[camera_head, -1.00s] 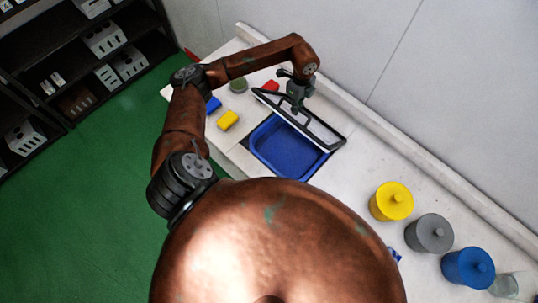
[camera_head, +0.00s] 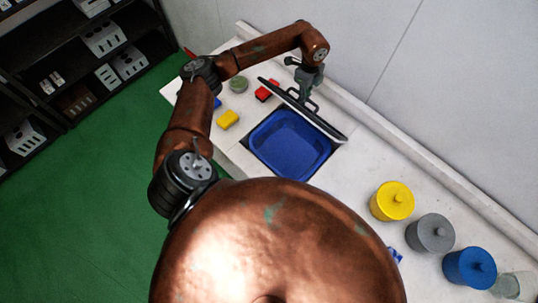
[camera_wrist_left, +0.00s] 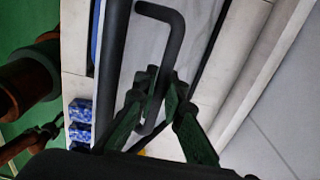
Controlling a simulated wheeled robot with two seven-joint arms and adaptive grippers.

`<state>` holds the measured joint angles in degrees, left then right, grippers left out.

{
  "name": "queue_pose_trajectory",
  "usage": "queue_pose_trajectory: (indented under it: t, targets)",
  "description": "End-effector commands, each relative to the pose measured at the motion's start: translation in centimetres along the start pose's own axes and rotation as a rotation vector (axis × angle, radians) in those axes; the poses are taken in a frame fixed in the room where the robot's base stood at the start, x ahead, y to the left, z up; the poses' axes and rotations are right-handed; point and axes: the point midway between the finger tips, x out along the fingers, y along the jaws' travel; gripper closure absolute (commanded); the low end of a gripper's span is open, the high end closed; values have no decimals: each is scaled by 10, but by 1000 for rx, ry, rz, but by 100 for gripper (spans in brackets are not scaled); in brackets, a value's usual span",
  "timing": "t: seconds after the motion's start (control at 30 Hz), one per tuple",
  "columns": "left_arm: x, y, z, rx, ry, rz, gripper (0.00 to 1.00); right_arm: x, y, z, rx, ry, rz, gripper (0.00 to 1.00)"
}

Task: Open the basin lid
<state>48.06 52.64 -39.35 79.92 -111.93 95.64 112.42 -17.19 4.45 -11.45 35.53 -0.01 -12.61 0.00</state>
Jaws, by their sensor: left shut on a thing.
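The blue basin (camera_head: 290,146) is set in the white counter, and its inside is in plain view. The basin lid (camera_head: 325,122), a framed panel with a dark edge, stands steeply tilted along the basin's far side. My left gripper (camera_head: 305,97) is behind the raised lid, shut on its handle. In the left wrist view the dark bent handle (camera_wrist_left: 155,88) runs between the fingers of my left gripper (camera_wrist_left: 158,100), and the lid's pale panel lies behind it.
Yellow (camera_head: 227,119) and red (camera_head: 267,91) blocks and a green round dish (camera_head: 238,84) lie left of the basin. Yellow (camera_head: 392,202), grey (camera_head: 430,233) and blue (camera_head: 469,268) lidded pots stand to the right. A wall ledge (camera_head: 400,140) runs behind the lid.

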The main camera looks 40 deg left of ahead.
Motion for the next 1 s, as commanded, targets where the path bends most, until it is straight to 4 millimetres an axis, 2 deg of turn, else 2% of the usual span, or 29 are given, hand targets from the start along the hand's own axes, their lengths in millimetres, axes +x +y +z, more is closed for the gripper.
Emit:
queue_pose_trajectory:
  t: [0.17, 0.5, 0.87, 1.0]
  targets:
    - [-2, -5, 0, -2, 0, -2, 100, 2, 0, 0, 0, 0, 0, 60]
    - [-14, -36, 0, -1, -1, -1, 100, 11, 0, 1, 0, 0, 0, 60]
    - [-16, -40, 0, 0, 0, -1, 100, 11, 2, 2, -1, -1, 3, 60]
    - [-17, -48, 0, -2, 0, -2, 100, 14, 3, 2, -2, -1, 3, 60]
